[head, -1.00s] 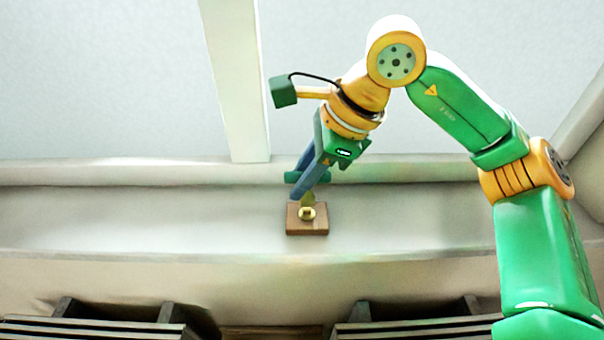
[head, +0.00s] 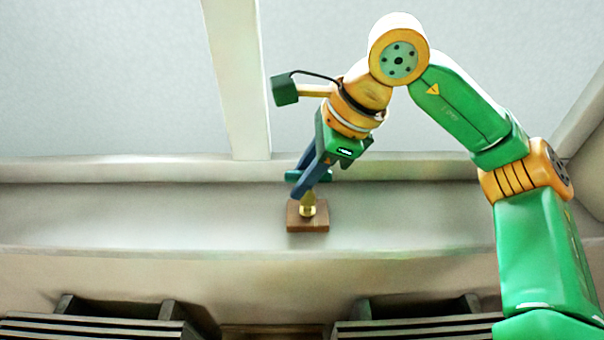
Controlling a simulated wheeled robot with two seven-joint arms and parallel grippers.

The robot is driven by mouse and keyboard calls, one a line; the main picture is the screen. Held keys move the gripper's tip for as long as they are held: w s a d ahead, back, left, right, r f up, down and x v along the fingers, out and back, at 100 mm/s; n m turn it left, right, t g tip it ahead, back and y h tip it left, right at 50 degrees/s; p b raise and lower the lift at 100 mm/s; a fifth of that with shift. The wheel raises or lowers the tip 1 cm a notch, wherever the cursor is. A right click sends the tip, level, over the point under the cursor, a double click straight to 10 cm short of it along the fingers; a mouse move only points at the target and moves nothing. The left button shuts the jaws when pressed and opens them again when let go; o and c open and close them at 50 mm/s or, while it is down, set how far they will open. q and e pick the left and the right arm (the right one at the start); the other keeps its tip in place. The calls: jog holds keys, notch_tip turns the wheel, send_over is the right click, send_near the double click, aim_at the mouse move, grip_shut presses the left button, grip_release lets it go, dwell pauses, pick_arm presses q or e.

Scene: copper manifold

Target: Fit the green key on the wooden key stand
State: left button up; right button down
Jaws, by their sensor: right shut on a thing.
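The wooden key stand (head: 307,224) is a small brown block on the pale ledge, with a brass part (head: 307,209) standing up from it. My right gripper (head: 303,186) comes down from above with blue fingers, shut on the green key (head: 293,176). The key shows as a short dark green piece sticking out on both sides of the fingers, just above the brass part. The fingers hide the middle of the key. I cannot tell whether the key touches the brass part. My left gripper is not in view.
The pale ledge (head: 150,215) is clear to the left and right of the stand. Dark slatted pieces (head: 100,322) lie along the bottom edge at left and right. A white upright beam (head: 238,80) stands behind.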

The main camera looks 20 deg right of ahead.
jog(key=shift+f+b, duration=0.9)
jog(key=shift+f, duration=0.05)
dwell(0.7)
jog(key=c, duration=0.6)
grip_release()
jog(key=v, duration=0.7)
jog(key=shift+b, duration=0.3)
